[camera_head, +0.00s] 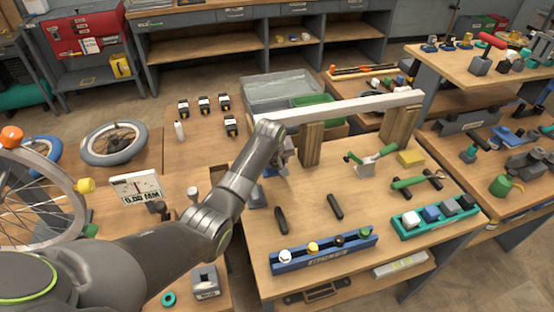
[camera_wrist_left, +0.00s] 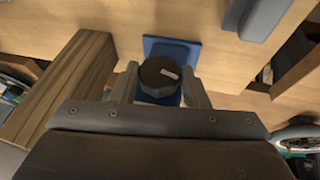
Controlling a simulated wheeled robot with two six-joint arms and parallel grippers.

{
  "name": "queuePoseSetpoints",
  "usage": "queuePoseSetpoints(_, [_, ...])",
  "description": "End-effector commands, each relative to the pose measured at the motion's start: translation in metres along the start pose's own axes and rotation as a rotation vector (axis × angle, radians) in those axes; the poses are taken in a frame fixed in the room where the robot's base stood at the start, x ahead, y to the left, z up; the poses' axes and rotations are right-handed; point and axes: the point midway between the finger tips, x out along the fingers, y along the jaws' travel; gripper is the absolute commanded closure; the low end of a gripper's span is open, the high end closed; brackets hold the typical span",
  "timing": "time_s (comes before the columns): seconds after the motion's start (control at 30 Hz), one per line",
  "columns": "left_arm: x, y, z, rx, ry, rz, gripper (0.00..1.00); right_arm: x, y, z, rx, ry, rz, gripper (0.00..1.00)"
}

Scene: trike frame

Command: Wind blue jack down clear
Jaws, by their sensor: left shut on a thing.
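The blue jack (camera_wrist_left: 184,50) shows in the left wrist view as a blue base plate with a dark round knob (camera_wrist_left: 150,76) on top, which carries a pale mark. My left gripper (camera_wrist_left: 161,84) has a finger on each side of the knob and is shut on it. In the head view my left gripper (camera_head: 284,152) is beside the left wooden block, under the left end of a pale beam (camera_head: 350,107). The jack is mostly hidden there by my arm. My right gripper is not in view.
Wooden blocks (camera_head: 311,146) and (camera_head: 398,124) stand under the beam. A blue rack (camera_head: 325,255), a teal tray (camera_head: 434,220) and dark handles (camera_head: 335,206) lie on the bench. Green-handled tools (camera_head: 375,160) lie right of the left block. The bench's middle has free room.

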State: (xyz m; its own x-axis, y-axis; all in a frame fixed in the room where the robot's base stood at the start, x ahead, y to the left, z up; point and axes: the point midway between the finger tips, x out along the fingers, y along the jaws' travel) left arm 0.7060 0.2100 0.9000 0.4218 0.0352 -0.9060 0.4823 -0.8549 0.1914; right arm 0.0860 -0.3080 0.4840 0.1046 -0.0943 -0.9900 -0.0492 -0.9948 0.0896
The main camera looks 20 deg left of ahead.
Motion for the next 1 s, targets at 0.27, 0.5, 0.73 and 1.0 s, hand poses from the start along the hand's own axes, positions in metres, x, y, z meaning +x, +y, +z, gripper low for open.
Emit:
queuePoseSetpoints(0.27, [-0.002, -0.004, -0.001, -0.059, 0.013, 0.142, 0.82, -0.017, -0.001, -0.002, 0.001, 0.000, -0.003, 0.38])
queuePoseSetpoints(0.5, [0.001, -0.006, 0.000, -0.126, 0.029, 0.312, 0.82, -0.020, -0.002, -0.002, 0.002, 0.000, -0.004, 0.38])
queuePoseSetpoints(0.73, [0.003, -0.008, 0.001, -0.179, 0.040, 0.445, 0.82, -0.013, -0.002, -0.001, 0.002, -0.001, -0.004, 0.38])
queuePoseSetpoints(1.0, [0.003, -0.009, 0.001, -0.212, 0.048, 0.532, 0.82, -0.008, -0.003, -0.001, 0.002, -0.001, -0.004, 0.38])
